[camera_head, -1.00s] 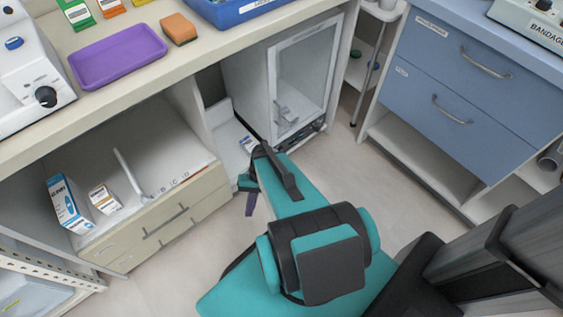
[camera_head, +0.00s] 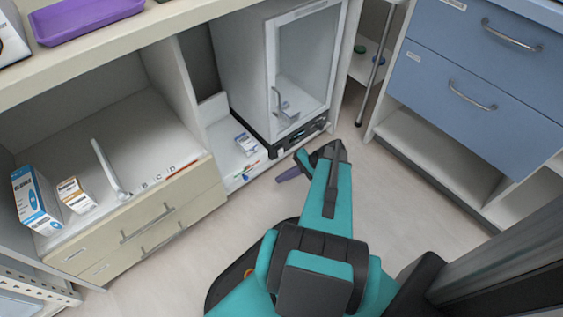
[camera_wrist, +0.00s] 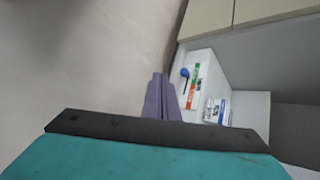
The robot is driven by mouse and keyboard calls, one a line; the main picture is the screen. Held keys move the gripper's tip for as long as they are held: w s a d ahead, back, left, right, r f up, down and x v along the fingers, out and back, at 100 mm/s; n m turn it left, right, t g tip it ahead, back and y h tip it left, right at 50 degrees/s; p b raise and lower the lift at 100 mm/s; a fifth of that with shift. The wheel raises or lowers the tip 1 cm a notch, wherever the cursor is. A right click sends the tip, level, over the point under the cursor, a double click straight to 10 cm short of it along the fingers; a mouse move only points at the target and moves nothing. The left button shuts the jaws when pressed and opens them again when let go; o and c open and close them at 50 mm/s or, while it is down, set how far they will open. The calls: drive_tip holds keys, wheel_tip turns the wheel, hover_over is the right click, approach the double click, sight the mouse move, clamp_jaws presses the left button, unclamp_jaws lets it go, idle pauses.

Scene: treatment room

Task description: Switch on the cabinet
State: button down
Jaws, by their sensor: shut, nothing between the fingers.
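The cabinet (camera_head: 242,75) is a light grey box with a glass door (camera_head: 307,62) and a handle, standing in the bay under the counter. The door looks closed. A black control panel (camera_head: 303,133) runs along its base, with small details too small to read. My gripper (camera_head: 287,175) is below and in front of this panel, apart from it, and partly hidden by my wrist. In the wrist view its purple fingers (camera_wrist: 160,90) are together and empty. They point over the floor, and the cabinet is not clearly seen there.
A white shelf (camera_head: 220,140) left of the cabinet holds a small box and pens, also visible in the wrist view. Left are beige drawers (camera_head: 150,225) and an open shelf with two boxes. Blue drawers (camera_head: 470,85) stand right. The floor (camera_head: 380,200) between is clear.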

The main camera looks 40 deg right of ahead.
sight(281, 153)
drive_tip(key=s+d+f+m+t+b, duration=0.1)
drive_tip(key=d+b, duration=0.1)
drive_tip(key=d, duration=0.3)
drive_tip(key=s+d+f+m+t+h+b, duration=0.1)
drive_tip(key=d+t+b, duration=0.1)
drive_tip(key=d, duration=0.2)
drive_tip(key=shift+s+d, duration=0.3)
drive_tip(key=shift+d, duration=0.1)
drive_tip(key=shift+w, duration=0.15)
drive_tip(key=w+f, duration=0.1)
drive_tip(key=w, duration=0.7)
drive_tip(key=shift+w+d, duration=0.25)
drive_tip(key=shift+w+d+f, duration=0.1)
drive_tip(key=shift+w, duration=0.6)
idle(2.5)
drive_tip(key=shift+s, duration=0.2)
drive_tip(key=shift+s+p, duration=0.35)
drive_tip(key=shift+s, duration=0.2)
